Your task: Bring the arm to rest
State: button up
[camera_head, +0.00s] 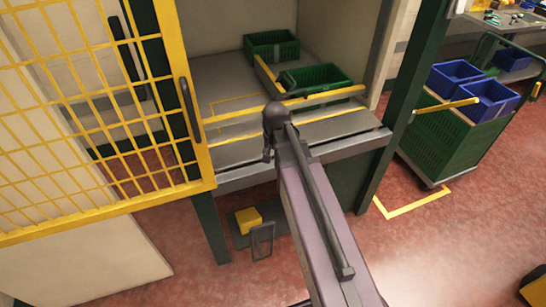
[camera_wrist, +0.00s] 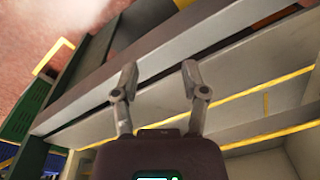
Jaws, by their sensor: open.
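My gripper (camera_wrist: 160,75) is open and empty in the wrist view, its two fingers spread apart in front of the grey edge of the workbench (camera_wrist: 110,85). In the head view my arm reaches up from the bottom toward the workbench (camera_head: 235,85), and its dark end covers part of the bench's front. The gripper's fingers are mostly hidden there.
Two green crates stand on the bench, one at the back (camera_head: 272,46) and one nearer (camera_head: 316,78). A yellow mesh door (camera_head: 85,120) stands at left. A green cart (camera_head: 445,140) with blue bins is at right. A yellow box (camera_head: 248,219) sits below the bench.

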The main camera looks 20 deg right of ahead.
dwell(0.3)
jog(key=s+a+r+n+p, duration=0.5)
jog(key=s+r+p, duration=0.3)
jog(key=r+p, duration=0.2)
jog(key=shift+s+a+n+g, duration=0.25)
jog(key=shift+a+n+g, duration=0.1)
jog(key=shift+n+g, duration=0.05)
jog(key=shift+s, duration=0.1)
dwell(1.4)
